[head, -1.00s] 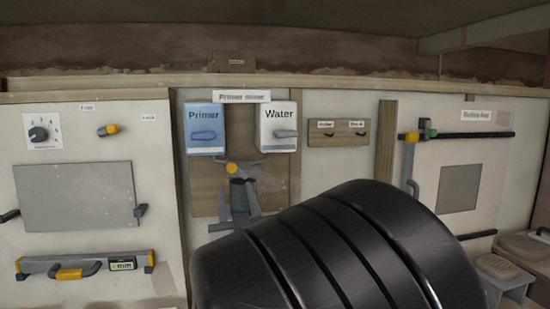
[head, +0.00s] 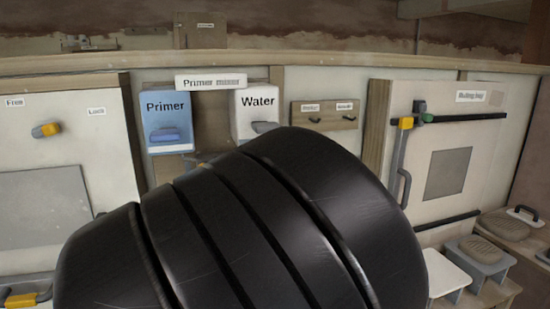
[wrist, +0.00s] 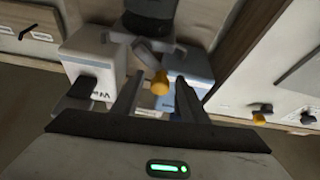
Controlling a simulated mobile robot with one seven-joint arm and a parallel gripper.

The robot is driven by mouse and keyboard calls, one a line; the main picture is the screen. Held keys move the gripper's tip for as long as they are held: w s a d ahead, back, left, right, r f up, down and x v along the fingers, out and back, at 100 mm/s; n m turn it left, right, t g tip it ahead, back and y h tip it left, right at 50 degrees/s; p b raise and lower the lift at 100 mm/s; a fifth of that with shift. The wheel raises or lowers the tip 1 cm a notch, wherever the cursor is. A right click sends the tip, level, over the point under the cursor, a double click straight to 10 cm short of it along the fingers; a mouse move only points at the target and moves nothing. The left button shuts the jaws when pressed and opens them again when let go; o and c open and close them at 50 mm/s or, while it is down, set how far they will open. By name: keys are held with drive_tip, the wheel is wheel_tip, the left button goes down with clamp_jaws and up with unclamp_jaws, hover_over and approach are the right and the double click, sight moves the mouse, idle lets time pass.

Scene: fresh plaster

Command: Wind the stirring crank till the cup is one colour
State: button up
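The crank's yellow knob (wrist: 160,83) shows in the wrist view between the two fingers of my gripper (wrist: 158,100). The fingers stand apart with space on both sides of the knob; I see no grip on it. A dark round vessel (wrist: 150,18), probably the cup, is beyond the knob; its inside and colour are not visible. The blue-fronted Primer box (head: 167,118) and white Water box (head: 250,112) hang under the Primer mixer sign (head: 211,82). In the head view my black arm hides the cup, my gripper and most of the crank.
A small two-hook board (head: 325,115) is right of the Water box. Farther right is a panel with a grey square (head: 447,174) and a handled rail. The left panel carries a yellow-and-grey knob (head: 46,130).

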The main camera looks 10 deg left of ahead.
drive_tip(key=shift+w+a, duration=0.1)
drive_tip(key=shift+r, duration=0.1)
clamp_jaws()
drive_tip(key=shift+f+n+b, duration=0.25)
drive_tip(key=shift+n+b, duration=0.05)
drive_tip(key=shift+b, duration=0.2)
